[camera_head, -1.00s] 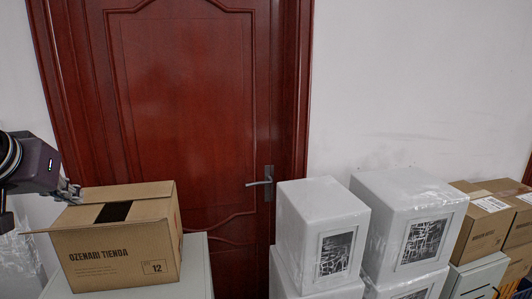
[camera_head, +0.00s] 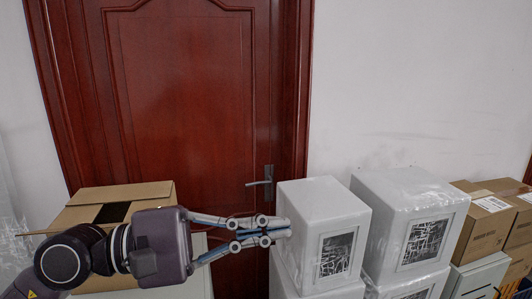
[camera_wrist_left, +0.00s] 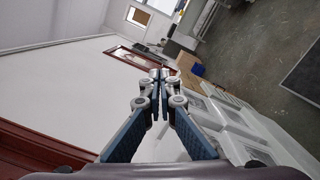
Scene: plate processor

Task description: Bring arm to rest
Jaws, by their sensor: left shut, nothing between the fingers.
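My left gripper (camera_head: 282,229) reaches in from the lower left in the head view, pointing right. Its fingers are shut and empty. The fingertips appear in front of the left white wrapped box (camera_head: 300,195); I cannot tell whether they touch it. The arm and gripper body cover much of the open cardboard box (camera_head: 85,215) behind them. In the left wrist view the left gripper (camera_wrist_left: 159,75) also shows with its fingertips together and nothing between them. My right gripper is not in view.
A second stack of white wrapped boxes (camera_head: 400,190) stands right of the first. More cardboard boxes (camera_head: 480,225) are at the far right. A dark red door (camera_head: 190,100) with a handle (camera_head: 262,182) is behind. The wrist view shows open grey floor (camera_wrist_left: 260,50).

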